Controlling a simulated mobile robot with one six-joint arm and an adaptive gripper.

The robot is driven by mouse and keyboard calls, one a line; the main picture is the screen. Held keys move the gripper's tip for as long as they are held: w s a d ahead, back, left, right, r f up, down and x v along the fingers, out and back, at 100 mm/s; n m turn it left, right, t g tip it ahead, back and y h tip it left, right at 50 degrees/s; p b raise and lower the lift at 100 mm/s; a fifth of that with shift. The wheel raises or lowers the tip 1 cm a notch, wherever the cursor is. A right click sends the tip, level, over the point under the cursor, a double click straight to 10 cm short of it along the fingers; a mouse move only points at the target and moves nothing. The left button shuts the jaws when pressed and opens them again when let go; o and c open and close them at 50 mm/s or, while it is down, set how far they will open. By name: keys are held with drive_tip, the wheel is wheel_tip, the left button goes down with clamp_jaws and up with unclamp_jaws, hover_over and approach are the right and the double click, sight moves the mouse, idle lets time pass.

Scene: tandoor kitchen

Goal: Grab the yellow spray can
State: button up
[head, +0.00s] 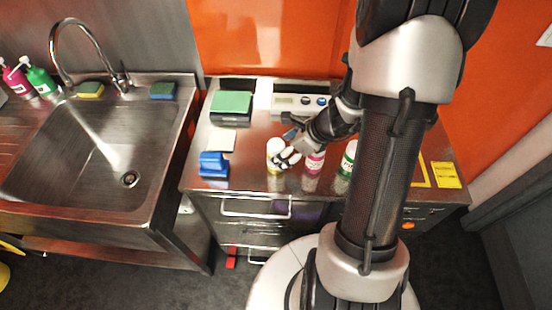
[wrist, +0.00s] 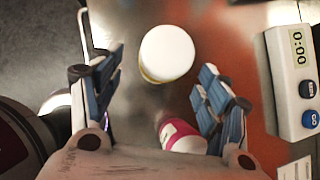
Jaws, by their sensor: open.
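The yellow spray can (head: 273,148) stands upright on the steel counter, left of a pink bottle. In the head view my gripper (head: 286,158) covers part of it. In the wrist view the can shows from above as a round white cap (wrist: 167,52) with a thin yellow edge below. My gripper (wrist: 160,78) is open and empty, its two blue-padded fingers spread to the left and right. The can's cap lies between and slightly beyond the fingertips; I cannot tell whether either finger touches it.
The pink bottle (head: 314,162) stands close on the right, and also near the right finger in the wrist view (wrist: 183,138). A green-labelled bottle (head: 348,158) stands further right. A blue block-like object (head: 213,164) is to the left. A scale (head: 299,103) sits behind.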

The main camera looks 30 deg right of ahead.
drive_tip(key=b+x, duration=0.2)
drive_tip(key=x, duration=0.3)
drive_tip(key=shift+w+r, duration=0.1)
drive_tip(key=shift+w, duration=0.1)
drive_tip(key=shift+c, duration=0.4)
drive_tip(key=shift+a, duration=0.1)
drive_tip(key=c, duration=1.2)
